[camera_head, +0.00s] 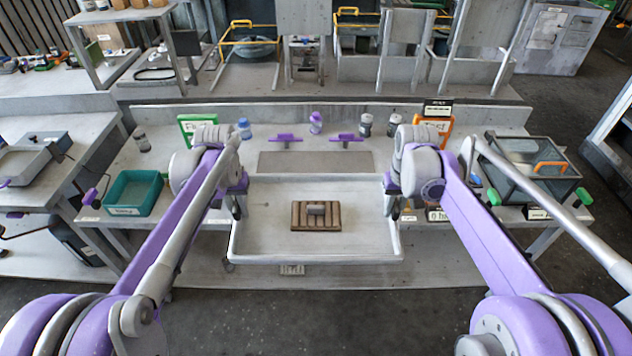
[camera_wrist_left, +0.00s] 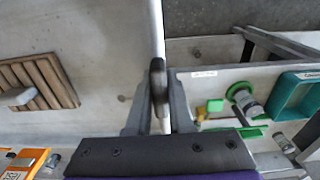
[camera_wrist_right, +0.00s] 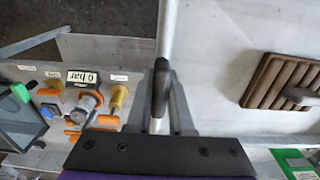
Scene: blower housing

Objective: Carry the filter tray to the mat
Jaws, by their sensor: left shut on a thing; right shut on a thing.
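The filter tray (camera_head: 270,240) is a wide, shallow white tray with a brown slatted block (camera_head: 316,216) lying in it. My left gripper (camera_head: 238,208) is shut on a dark grip at the tray's left rim; the left wrist view shows this rim (camera_wrist_left: 154,25) between the fingers (camera_wrist_left: 158,95). My right gripper (camera_head: 392,208) is shut on the right-hand grip; the right wrist view shows the rim (camera_wrist_right: 168,30) between the fingers (camera_wrist_right: 160,95). The tray looks level, in front of the grey mat (camera_head: 315,162). I cannot tell its height exactly.
The mat is bare. Behind it stand purple clamps (camera_head: 286,138), small jars (camera_head: 366,125), a green sign (camera_head: 197,128) and an orange sign (camera_head: 436,126). A teal bin (camera_head: 134,193) is at left, and a clear-lidded box (camera_head: 525,170) at right.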

